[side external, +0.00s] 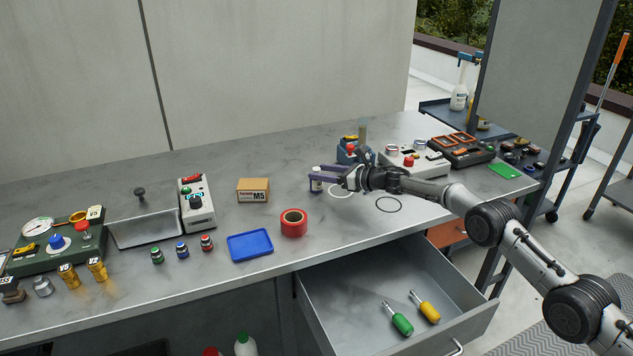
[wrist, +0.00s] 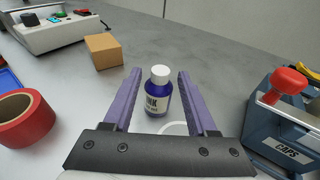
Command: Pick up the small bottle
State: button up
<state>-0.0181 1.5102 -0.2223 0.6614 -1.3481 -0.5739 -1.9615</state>
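The small bottle (wrist: 158,95) is dark blue with a white cap and a label reading INK. It stands upright on the grey bench. In the wrist view it is between the two purple fingers of my gripper (wrist: 156,88), with a visible gap on each side. In the side view the bottle (side external: 316,185) shows at the fingertips of my gripper (side external: 318,180), partly hidden by the fingers. My gripper is open around the bottle.
A red tape roll (side external: 293,223) and a cardboard box (side external: 253,190) lie to the left. A blue CAPS device (wrist: 290,120) with a red knob is close on the right in the wrist view. An open drawer (side external: 350,300) holds two screwdrivers.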

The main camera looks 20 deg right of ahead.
grip_shut()
dwell(0.3)
